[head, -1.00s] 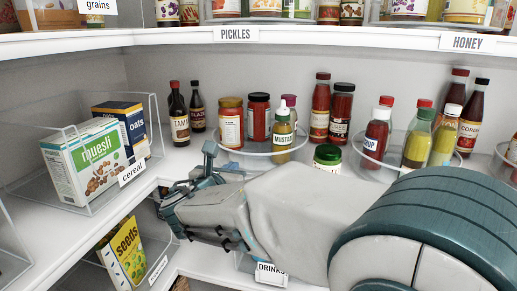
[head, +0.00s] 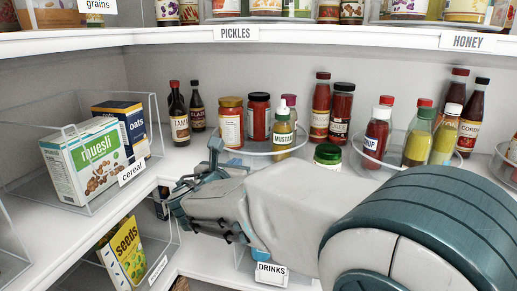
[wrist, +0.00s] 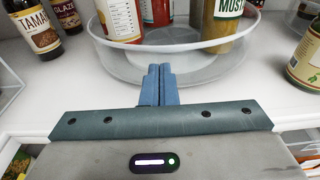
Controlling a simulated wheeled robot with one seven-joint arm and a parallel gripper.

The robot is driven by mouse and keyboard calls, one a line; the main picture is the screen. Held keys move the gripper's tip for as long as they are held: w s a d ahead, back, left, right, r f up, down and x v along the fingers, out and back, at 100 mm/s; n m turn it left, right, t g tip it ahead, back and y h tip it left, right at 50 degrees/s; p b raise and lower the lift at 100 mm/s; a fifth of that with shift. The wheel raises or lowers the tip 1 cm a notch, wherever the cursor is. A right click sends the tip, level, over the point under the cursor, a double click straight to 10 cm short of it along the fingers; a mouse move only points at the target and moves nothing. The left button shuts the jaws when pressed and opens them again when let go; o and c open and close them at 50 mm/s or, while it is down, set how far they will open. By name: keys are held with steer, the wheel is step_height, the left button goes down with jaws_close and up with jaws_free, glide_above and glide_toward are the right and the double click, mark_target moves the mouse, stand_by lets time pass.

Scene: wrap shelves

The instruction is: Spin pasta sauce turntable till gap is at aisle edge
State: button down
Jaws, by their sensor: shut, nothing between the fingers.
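A clear round turntable (head: 270,153) stands on the middle shelf; it also shows in the wrist view (wrist: 118,68). It carries a gold-lidded red jar (head: 231,124), a black-lidded red jar (head: 258,118) and a mustard bottle (head: 282,132). In the wrist view these stand toward its back and right, and its near floor is bare. My gripper (wrist: 160,70) is shut and empty, its fingertips at the turntable's near rim. I cannot tell whether they touch it. In the head view my gripper (head: 214,150) is left of the turntable, and my arm hides the shelf in front.
Dark sauce bottles (head: 179,114) stand left of the turntable. A green-lidded jar (head: 327,156) stands to its right, before a second turntable (head: 375,160) of bottles. A clear bin (head: 100,207) holds muesli and oats at left. An upper shelf (head: 300,36) runs overhead.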

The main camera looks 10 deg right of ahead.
mark_target(251, 161)
steer(key=shift+w, duration=0.1)
steer(key=shift+d, duration=0.15)
steer(key=shift+s+d+b, duration=0.3)
steer(key=shift+s+d, duration=0.2)
steer(key=shift+d, duration=0.4)
steer(key=shift+s+d+r, duration=0.1)
steer(key=shift+s+d, duration=0.05)
steer(key=shift+d, duration=0.35)
steer(key=shift+f+v, duration=0.15)
steer(key=shift+v, duration=0.7)
steer(key=shift+f+v, duration=0.1)
steer(key=shift+v, duration=0.75)
steer(key=shift+s+d+f, duration=0.1)
steer(key=b+v, duration=0.1)
steer(key=v, duration=1.2)
steer(key=shift+s+b, duration=0.3)
